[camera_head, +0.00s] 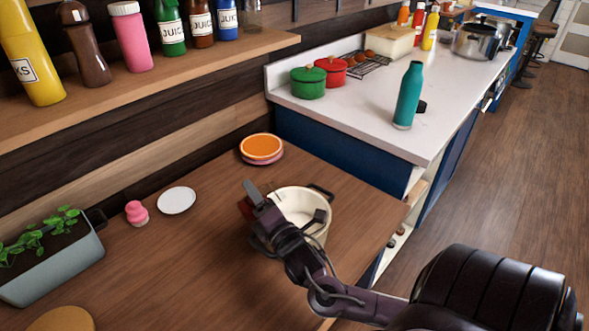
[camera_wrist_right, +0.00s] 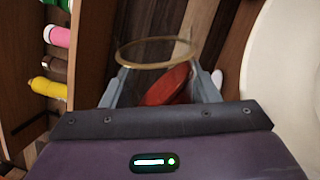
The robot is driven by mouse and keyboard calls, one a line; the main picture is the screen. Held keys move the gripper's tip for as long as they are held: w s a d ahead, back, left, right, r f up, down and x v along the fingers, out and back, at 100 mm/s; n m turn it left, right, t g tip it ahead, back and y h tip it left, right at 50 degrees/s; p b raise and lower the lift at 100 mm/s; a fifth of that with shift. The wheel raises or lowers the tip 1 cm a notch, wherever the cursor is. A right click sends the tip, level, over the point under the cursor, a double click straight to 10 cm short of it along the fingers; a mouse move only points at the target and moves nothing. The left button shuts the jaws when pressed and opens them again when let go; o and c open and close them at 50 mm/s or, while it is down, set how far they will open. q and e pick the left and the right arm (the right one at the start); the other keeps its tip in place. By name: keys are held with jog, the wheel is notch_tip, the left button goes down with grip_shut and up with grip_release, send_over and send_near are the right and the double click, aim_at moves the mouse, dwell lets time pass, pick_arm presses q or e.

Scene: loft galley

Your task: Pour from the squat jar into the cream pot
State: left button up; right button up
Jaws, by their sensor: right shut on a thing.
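The cream pot (camera_head: 312,228) stands upright on the wooden counter, with dark handles. Its pale side fills the right of the right wrist view (camera_wrist_right: 289,75). My right gripper (camera_head: 256,200) is at the pot's left rim, and its wrist hides part of the pot. In the right wrist view its fingers (camera_wrist_right: 163,88) are shut on the squat jar (camera_wrist_right: 155,50), a clear glass jar with a thin golden rim. Red contents (camera_wrist_right: 168,84) show inside it, with a slanted surface. In the head view only a dark red bit of the jar (camera_head: 245,208) shows. My left gripper is out of view.
On the wooden counter (camera_head: 190,260) are orange-topped stacked dishes (camera_head: 261,148), a white disc (camera_head: 176,200), a pink object (camera_head: 137,213) and a planter (camera_head: 55,265). A shelf of bottles (camera_head: 150,80) runs above. A teal bottle (camera_head: 408,95) stands on the white counter.

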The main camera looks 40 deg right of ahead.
aim_at(275, 185)
jog(key=shift+d+m, duration=0.1)
jog(key=shift+m, duration=0.2)
jog(key=shift+s+d+f+m, duration=0.15)
jog(key=shift+d+f+m, duration=0.1)
jog(key=shift+d+m, duration=0.5)
jog(key=shift+s+d+r+m+h+p, duration=0.1)
jog(key=shift+r+m+h+p, duration=0.2)
jog(key=shift+m+p, duration=0.4)
jog(key=shift+w+d+r+m+h+p, duration=0.15)
jog(key=shift+r+m+p, duration=0.1)
jog(key=shift+m+p, duration=0.4)
jog(key=shift+s+d+r+m+h+p, duration=0.15)
jog(key=shift+r+m+h+p, duration=0.15)
jog(key=shift+m+p, duration=0.35)
dwell(0.5)
jog(key=shift+d+f+m, duration=0.25)
jog(key=shift+f+m, duration=0.15)
jog(key=shift+m, duration=0.65)
dwell(0.3)
jog(key=shift+s+d+r+m+g+h+p, duration=0.15)
jog(key=shift+d+r+m+h+p, duration=0.1)
jog(key=shift+m+p, duration=0.4)
jog(key=shift+d+r+m+g+h+p, duration=0.15)
jog(key=shift+d+m+p, duration=0.15)
jog(key=shift+m+p, duration=0.35)
jog(key=shift+s+d+r+m+g+h+p, duration=0.15)
jog(key=shift+d+r+m+p, duration=0.2)
jog(key=shift+m, duration=0.55)
dwell(0.9)
